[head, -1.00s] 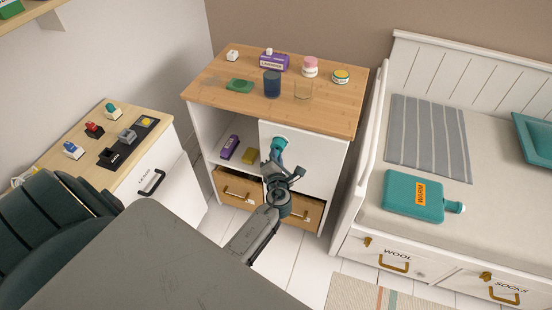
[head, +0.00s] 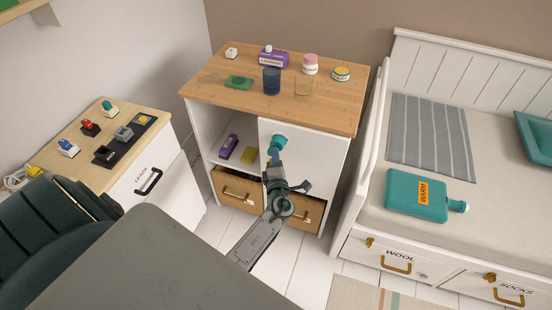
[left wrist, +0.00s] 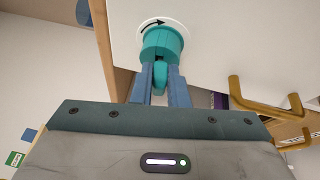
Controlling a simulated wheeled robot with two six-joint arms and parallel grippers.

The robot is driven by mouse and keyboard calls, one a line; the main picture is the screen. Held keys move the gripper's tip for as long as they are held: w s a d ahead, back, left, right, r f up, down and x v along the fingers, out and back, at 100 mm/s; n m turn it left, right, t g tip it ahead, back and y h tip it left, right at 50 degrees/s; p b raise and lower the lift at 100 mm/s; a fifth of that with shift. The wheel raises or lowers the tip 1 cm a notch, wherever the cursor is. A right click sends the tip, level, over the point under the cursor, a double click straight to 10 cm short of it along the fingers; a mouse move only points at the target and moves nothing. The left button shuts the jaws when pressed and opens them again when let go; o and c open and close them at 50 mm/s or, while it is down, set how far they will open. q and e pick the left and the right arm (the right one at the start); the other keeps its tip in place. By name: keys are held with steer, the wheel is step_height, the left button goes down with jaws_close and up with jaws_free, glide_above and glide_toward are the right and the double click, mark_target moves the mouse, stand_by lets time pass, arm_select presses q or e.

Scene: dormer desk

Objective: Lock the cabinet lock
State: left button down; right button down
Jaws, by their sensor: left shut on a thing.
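The cabinet (head: 300,175) has a white door with a teal lock knob (head: 279,141) near its top left. In the left wrist view the teal knob (left wrist: 161,42) sits on a white disc with a curved black arrow (left wrist: 152,22). My left gripper (head: 276,160) reaches up to the door from below. Its two blue fingers (left wrist: 160,82) are shut on the knob's narrow teal tab, which lies between them. The tab points down in the wrist view. The right gripper does not show in either view.
Open shelf space with a purple box (head: 229,146) and a yellow box (head: 249,154) lies left of the door. Wooden drawers (head: 237,188) with brass handles are below. A bed stands to the right.

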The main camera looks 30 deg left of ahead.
arm_select(q)
steer(key=shift+f+m+t, duration=0.15)
steer(key=shift+m+t, duration=0.15)
steer(key=shift+m, duration=0.1)
steer(key=c, duration=1.3)
jaws_free()
steer(key=shift+c, duration=0.2)
steer(key=r+b+v, duration=0.1)
steer(key=v, duration=0.9)
steer(key=shift+s+d+f, duration=0.2)
steer(key=shift+s+f, duration=0.15)
